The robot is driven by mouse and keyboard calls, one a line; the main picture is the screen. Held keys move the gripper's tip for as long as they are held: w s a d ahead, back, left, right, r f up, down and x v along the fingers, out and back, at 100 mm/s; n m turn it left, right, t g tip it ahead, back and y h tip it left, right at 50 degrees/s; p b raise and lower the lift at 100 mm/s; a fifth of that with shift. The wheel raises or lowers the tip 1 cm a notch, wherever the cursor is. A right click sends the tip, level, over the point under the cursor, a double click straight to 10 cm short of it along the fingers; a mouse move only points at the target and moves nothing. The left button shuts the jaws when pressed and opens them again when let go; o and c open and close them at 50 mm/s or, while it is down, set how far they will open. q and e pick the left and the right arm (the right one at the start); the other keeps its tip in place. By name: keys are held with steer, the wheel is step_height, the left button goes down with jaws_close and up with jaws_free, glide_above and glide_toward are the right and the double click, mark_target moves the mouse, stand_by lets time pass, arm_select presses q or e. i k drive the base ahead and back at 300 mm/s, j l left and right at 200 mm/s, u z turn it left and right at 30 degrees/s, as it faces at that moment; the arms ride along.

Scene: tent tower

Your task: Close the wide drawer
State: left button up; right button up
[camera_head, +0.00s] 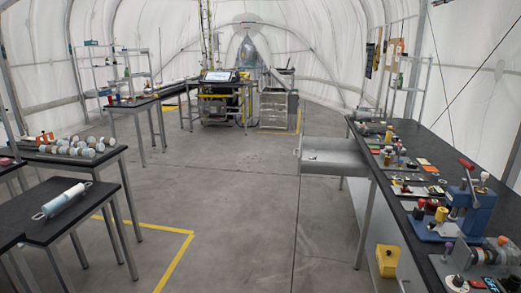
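The wide drawer (332,157) is a grey metal drawer under the left edge of the long black workbench (414,196) on the right. It stands pulled out to the left, over the open floor. Its pale front panel (300,158) faces left, with a small knob-like detail near the top. The inside that I can see looks empty, though its far corner is too small to be sure. Neither of my grippers shows in the head view.
The concrete floor (235,195) left of the drawer is clear. Black tables (65,160) stand at the left. A yellow container (387,260) sits below the workbench, nearer to me. The bench top holds many tools, including a blue press (470,208). A machine (222,95) stands at the back.

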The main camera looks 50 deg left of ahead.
mark_target(336, 157)
steer(key=i+j+u, duration=0.2)
steer(key=j, duration=0.35)
steer(key=i+j+u, duration=0.15)
steer(key=i+j, duration=0.15)
steer(key=j, duration=0.2)
steer(key=i+j+u, duration=0.2)
steer(key=j, duration=0.25)
steer(key=i+j+u, duration=0.2)
steer(key=i+j, duration=0.6)
steer(key=j, duration=0.15)
steer(key=i+j, duration=0.45)
steer(key=j, duration=0.1)
